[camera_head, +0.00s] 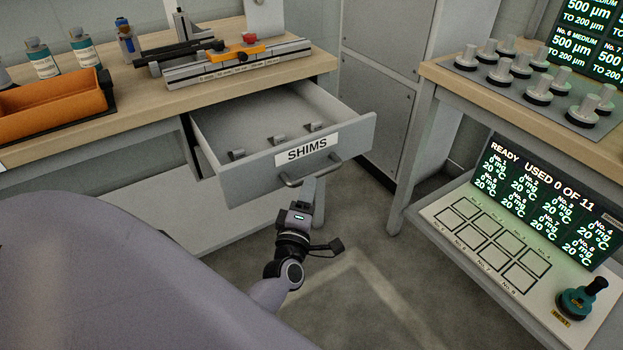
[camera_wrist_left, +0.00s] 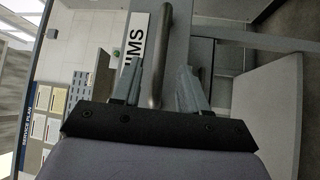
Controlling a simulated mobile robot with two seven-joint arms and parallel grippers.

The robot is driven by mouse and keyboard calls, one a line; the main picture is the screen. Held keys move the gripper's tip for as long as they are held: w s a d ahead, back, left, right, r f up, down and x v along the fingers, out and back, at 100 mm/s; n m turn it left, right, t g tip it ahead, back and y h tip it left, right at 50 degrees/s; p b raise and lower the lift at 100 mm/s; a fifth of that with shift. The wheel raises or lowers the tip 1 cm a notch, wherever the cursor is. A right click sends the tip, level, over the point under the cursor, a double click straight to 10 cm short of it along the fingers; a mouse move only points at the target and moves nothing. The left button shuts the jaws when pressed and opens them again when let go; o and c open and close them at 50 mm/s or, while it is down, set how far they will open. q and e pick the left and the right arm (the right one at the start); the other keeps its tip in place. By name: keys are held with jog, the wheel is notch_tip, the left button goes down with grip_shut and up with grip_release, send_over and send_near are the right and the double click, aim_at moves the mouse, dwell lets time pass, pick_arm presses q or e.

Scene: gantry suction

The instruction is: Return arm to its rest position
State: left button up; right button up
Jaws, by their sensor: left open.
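My left arm comes in from the lower left, with its wrist in front of an open drawer labelled SHIMS (camera_head: 307,148). My left gripper (camera_head: 311,190) is at the drawer's curved bar handle (camera_head: 325,172). In the left wrist view the two fingers of the gripper (camera_wrist_left: 158,88) are apart, with the handle (camera_wrist_left: 155,55) showing between them. Whether a finger touches the handle cannot be told. The drawer is pulled out and holds several small grey pieces (camera_head: 280,139). My right gripper is not in view.
A wooden bench (camera_head: 140,100) above the drawer carries an orange bin (camera_head: 50,105), bottles and a rail fixture (camera_head: 235,65). At the right stands another bench (camera_head: 440,75) with several knobbed weights and a lit READY display (camera_head: 545,200). Floor right of my wrist is clear.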

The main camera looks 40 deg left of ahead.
pick_arm(q)
jog(key=shift+v, duration=0.95)
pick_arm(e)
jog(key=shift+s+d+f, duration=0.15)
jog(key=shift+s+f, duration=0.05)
pick_arm(q)
jog(key=s+d+m+g+h+p, duration=0.4)
jog(key=s+d+m+p, duration=0.1)
jog(key=s+m, duration=0.4)
jog(key=s+d+f+m+g+h+p, duration=0.1)
jog(key=s+d+m+g+h+p, duration=0.2)
jog(key=s+m, duration=0.7)
jog(key=d+m+h+p, duration=0.1)
jog(key=d+m+h, duration=0.1)
jog(key=d+m, duration=0.1)
jog(key=shift+d+f+m+g+h+p, duration=0.3)
jog(key=shift+d+m+g+p, duration=0.1)
jog(key=shift+m, duration=0.2)
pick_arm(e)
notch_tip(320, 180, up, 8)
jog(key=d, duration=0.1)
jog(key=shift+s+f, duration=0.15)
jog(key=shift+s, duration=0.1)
pick_arm(q)
jog(key=shift+w, duration=0.15)
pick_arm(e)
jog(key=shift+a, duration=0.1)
